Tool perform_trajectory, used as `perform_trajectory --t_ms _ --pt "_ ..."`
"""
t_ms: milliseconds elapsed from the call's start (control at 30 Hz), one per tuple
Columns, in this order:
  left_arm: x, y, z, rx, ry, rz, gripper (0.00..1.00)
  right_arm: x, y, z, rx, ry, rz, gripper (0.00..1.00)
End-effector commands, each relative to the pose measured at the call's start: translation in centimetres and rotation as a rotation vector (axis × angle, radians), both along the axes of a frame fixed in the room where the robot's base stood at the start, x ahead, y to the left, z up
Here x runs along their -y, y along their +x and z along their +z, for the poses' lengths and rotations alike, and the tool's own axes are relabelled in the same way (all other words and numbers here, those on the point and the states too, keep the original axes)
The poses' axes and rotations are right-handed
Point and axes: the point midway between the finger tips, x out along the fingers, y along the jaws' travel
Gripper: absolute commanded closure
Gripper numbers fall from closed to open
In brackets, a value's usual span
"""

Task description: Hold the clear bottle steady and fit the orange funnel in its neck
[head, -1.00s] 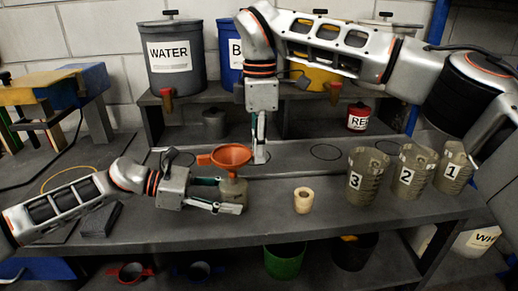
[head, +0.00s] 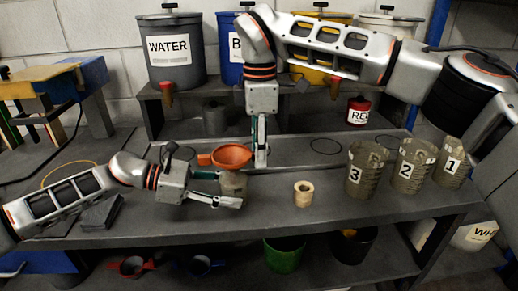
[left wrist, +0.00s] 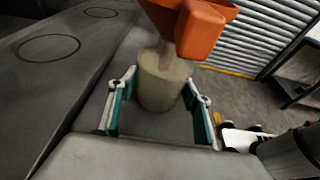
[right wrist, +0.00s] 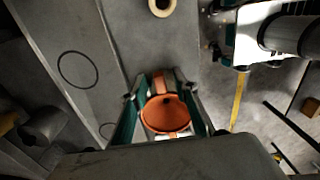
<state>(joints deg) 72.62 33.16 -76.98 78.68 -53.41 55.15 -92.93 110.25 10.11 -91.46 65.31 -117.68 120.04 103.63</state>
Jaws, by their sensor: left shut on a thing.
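The clear bottle (head: 233,184) stands upright on the bench, partly hidden by my left gripper; it also shows in the left wrist view (left wrist: 163,82). My left gripper (left wrist: 160,82) is shut on it, one finger on each side. The orange funnel (head: 231,156) sits upright over the bottle, its stem (left wrist: 166,52) at the bottle's top. How deep the stem is in the neck is hidden. My right gripper (right wrist: 165,78) points down at the funnel's right side, fingers apart. A small funnel tab (right wrist: 160,84) shows between the fingers; I cannot tell contact.
The WATER container (head: 172,75) is on the back shelf. The bench front is clear between ring and bottle.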

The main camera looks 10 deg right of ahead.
Motion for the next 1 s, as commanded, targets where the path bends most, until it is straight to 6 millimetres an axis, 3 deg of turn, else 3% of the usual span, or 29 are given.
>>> perform_trajectory --t_ms 567,1000 --pt "0.0 0.0 0.0 0.0 0.0 0.0 0.63 0.0 0.0 0.3 0.002 0.001 0.0 0.68" --pt "0.0 0.0 0.0 0.0 0.0 0.0 0.63 0.0 0.0 3.1 0.002 0.001 -0.001 0.68"
